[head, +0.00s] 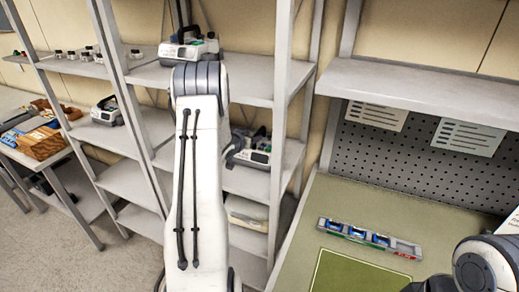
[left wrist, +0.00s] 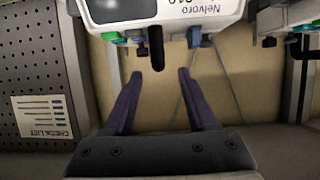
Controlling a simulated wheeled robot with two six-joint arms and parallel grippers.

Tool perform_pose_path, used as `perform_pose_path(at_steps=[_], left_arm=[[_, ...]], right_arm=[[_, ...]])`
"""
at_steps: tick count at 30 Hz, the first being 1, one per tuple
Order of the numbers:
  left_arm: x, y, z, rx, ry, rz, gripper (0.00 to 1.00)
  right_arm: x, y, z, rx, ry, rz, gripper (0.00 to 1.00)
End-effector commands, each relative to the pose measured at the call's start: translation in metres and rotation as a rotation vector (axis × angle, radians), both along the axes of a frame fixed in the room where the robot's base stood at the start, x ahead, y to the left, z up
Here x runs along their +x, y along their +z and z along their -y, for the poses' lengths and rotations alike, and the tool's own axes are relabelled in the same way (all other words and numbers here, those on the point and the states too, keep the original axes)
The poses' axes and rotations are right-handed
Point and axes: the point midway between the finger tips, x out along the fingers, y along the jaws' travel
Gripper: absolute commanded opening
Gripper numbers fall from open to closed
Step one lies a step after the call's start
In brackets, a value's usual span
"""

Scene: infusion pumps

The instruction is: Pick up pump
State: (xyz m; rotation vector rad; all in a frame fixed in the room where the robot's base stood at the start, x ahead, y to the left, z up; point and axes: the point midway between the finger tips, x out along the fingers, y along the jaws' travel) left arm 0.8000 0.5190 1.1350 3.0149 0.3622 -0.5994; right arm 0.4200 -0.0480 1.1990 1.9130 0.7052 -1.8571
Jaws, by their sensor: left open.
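My left arm reaches up the middle of the head view to the shelves. Its gripper (head: 237,147) is mostly hidden behind the arm, beside a pump (head: 256,156) on the middle shelf. In the left wrist view, the left gripper (left wrist: 158,74) is open and empty, with two dark purple fingers. Just beyond the fingertips is a white pump (left wrist: 195,13), seen upside down, labelled "Nelvoro", with a dark screen and green and blue fittings. A black part of it hangs between the fingertips. I see no contact. My right gripper is out of view.
Other pumps stand on the top shelf (head: 188,46) and left shelf (head: 106,111). Shelf posts and boards hem in the arm. At right is a green workbench (head: 325,205) with a long tray (head: 368,238). A side table at left holds wooden boxes (head: 40,142).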

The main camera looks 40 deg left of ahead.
Motion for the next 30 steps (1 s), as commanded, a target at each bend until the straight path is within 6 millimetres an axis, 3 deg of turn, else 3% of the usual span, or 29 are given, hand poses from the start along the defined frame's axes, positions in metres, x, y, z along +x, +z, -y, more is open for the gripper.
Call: perform_pose_path(at_steps=[17,26,27,30], left_arm=[[0.056,-0.018,-0.009,0.000,-0.003,-0.001,0.57],[0.061,-0.022,-0.010,0.000,-0.003,-0.001,0.57],[0.061,-0.022,-0.010,0.000,-0.003,-0.001,0.54],[0.061,-0.022,-0.010,0.000,-0.003,0.000,0.15]], right_arm=[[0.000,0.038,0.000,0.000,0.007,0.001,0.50],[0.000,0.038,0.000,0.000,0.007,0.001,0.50],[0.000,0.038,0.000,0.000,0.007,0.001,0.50],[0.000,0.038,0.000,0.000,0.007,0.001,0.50]])
